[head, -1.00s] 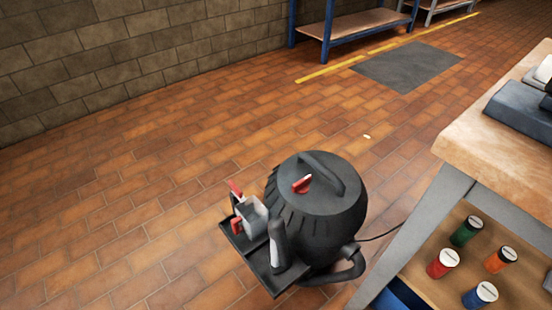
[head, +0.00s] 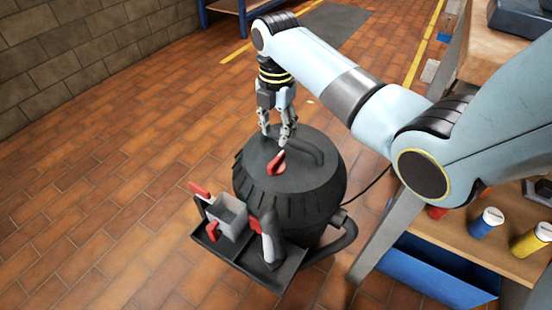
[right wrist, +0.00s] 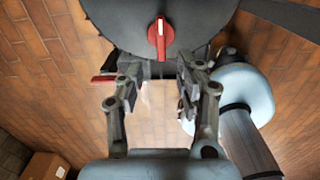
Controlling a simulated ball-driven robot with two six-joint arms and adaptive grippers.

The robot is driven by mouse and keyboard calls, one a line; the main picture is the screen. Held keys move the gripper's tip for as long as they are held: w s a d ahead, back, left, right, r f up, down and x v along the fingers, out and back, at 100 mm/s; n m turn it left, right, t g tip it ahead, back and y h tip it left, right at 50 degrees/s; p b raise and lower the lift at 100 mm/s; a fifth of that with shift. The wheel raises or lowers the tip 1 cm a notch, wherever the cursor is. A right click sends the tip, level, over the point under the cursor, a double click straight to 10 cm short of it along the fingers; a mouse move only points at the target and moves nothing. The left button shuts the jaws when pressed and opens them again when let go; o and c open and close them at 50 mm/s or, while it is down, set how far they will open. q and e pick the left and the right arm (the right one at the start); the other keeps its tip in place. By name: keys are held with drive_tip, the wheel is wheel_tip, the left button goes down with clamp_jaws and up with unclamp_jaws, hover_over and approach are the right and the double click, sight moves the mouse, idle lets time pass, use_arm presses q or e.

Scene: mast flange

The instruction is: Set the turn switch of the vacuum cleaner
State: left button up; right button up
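The black vacuum cleaner (head: 290,190) stands upright on the tiled floor in the head view. Its red turn switch (head: 277,162) sits on the lid beside the dark carry handle (head: 303,150). My right gripper (head: 276,138) points down just above the lid, close to the switch. In the right wrist view, the switch (right wrist: 160,38) lies on the lid beyond the open, empty fingers (right wrist: 158,78), roughly centred between them. The fingers look apart from the switch. My left gripper is not in view.
A front tray (head: 286,270) on the cleaner holds a grey box with red parts (head: 230,217) and an upright nozzle-like part. A workbench with bottles (head: 486,222) and a blue bin (head: 435,275) stands at right. The floor at left is clear.

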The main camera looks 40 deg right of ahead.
drive_tip(key=b, duration=0.2)
hover_over(276, 159)
wheel_tip(276, 159, down, 4)
drive_tip(key=shift+f, duration=0.2)
wheel_tip(276, 159, down, 5)
drive_tip(key=shift+b, duration=1)
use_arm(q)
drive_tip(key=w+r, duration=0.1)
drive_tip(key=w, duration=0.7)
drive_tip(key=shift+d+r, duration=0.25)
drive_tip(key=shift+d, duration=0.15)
use_arm(e)
drive_tip(key=shift+f, duration=0.3)
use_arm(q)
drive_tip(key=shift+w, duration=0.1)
use_arm(e)
drive_tip(key=shift+c, duration=0.4)
clamp_jaws()
